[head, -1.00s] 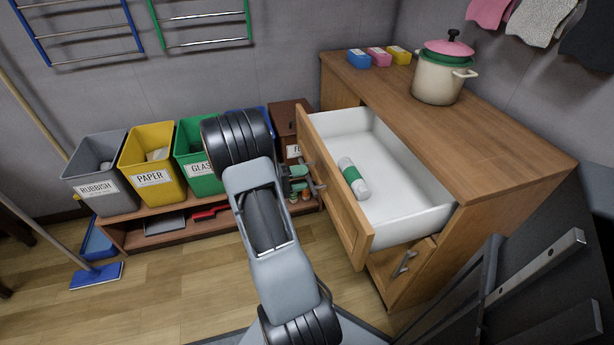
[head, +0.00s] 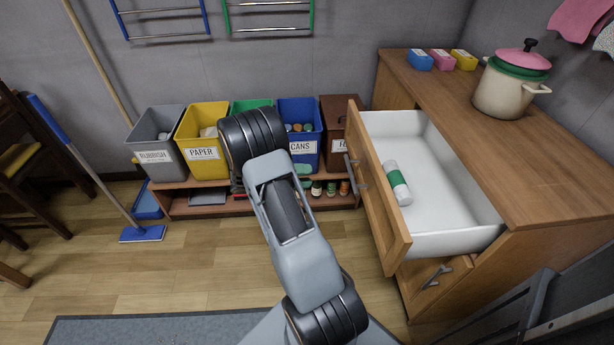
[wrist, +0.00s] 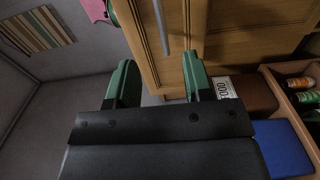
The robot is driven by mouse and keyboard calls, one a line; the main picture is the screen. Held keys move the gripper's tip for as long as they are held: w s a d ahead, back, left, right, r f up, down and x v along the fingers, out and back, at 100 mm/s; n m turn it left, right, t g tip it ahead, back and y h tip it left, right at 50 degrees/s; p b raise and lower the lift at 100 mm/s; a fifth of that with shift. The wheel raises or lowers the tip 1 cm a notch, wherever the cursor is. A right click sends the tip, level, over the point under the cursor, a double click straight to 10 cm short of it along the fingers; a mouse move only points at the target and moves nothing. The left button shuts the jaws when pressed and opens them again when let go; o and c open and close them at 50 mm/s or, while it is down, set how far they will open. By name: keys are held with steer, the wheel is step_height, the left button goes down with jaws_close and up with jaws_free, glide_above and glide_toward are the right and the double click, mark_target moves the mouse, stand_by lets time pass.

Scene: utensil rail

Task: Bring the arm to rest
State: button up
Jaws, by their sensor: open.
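My arm (head: 290,225) reaches up through the middle of the head view, in front of the bins; my gripper is hidden there. In the wrist view my gripper (wrist: 160,85) shows two green fingers held wide apart with nothing between them. Beyond the fingers is a wooden cabinet front with a long grey handle (wrist: 161,28). The fingertips appear apart from it, though the exact gap is hard to tell.
The drawer (head: 385,205) stands open with a white-and-green cylinder (head: 397,183) lying inside. A pot (head: 512,85) stands on the wooden counter (head: 470,130). Labelled bins, including a blue one (head: 299,132), line a low shelf. A blue mop (head: 142,233) stands left; floor (head: 100,280) is clear.

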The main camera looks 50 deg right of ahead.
stand_by(0.4)
step_height(320, 180, down, 4)
steer(key=s+a+f+n+t+y, duration=0.1)
steer(key=s+a+n+y, duration=0.1)
steer(key=s+n+y, duration=0.15)
steer(key=a+r+n+t+y+p, duration=0.2)
steer(key=a+r+t+y+p, duration=0.1)
steer(key=a+r+y+p, duration=0.4)
steer(key=a+r+n+t+y+p, duration=0.1)
steer(key=a+r+t+p, duration=0.2)
steer(key=r, duration=0.7)
steer(key=s+a+r+n+t+y+p, duration=0.1)
steer(key=a+r+t+p, duration=0.3)
steer(key=a+r+p, duration=0.4)
steer(key=a+r+n+t+y+p, duration=0.1)
steer(key=a+r+t+p, duration=0.3)
steer(key=r, duration=1)
steer(key=a+p, duration=0.1)
steer(key=p, duration=0.1)
steer(key=shift+s+a+p, duration=0.3)
steer(key=shift+p, duration=0.05)
steer(key=shift+d, duration=0.1)
steer(key=shift+c, duration=0.4)
